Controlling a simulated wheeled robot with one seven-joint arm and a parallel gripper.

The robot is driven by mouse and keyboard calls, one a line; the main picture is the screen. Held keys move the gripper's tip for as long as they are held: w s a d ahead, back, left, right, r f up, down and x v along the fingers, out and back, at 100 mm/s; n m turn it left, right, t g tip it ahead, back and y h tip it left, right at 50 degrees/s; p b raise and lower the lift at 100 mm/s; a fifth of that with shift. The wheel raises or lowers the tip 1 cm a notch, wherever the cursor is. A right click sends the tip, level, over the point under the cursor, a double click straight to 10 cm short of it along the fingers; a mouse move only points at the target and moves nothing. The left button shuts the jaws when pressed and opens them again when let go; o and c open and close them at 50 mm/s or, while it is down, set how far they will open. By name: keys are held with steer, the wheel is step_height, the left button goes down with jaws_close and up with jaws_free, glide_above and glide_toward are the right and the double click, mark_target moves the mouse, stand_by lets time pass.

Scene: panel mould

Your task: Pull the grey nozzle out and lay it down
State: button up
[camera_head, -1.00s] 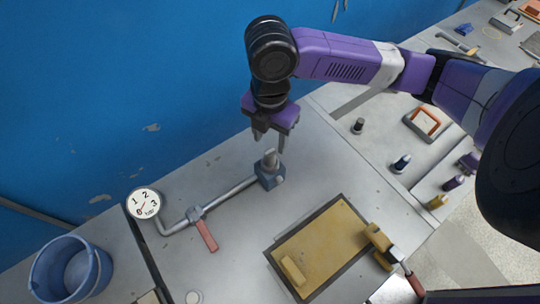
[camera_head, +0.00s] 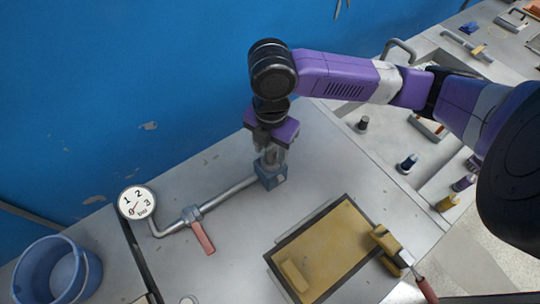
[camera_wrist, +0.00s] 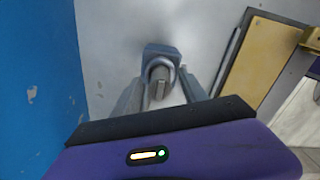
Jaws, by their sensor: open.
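The grey nozzle (camera_wrist: 159,83) stands in a blue-grey block (camera_wrist: 161,51) at the end of a pipe. In the head view the block (camera_head: 271,179) sits on the grey bench, and my gripper hides most of the nozzle. My gripper (camera_head: 269,158) is over the block, pointing down. In the wrist view its two fingers (camera_wrist: 165,95) are apart, one on each side of the nozzle. I cannot tell whether either finger touches it.
A pipe (camera_head: 230,192) with a red-handled valve (camera_head: 202,236) runs left from the block to a round gauge (camera_head: 137,203). A framed yellow panel (camera_head: 330,250) lies to the right. A blue bucket (camera_head: 57,272) stands at lower left. Bare bench lies between block and panel.

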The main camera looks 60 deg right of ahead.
mark_target(271, 148)
jaws_close()
steer(key=shift+r, duration=0.15)
steer(key=shift+r+p, duration=1.1)
steer(key=shift+p, duration=0.75)
steer(key=shift+r, duration=0.1)
steer(key=shift+r+p, duration=0.4)
steer(key=shift+r, duration=0.7)
steer(key=shift+r, duration=0.1)
steer(key=shift+r, duration=1.9)
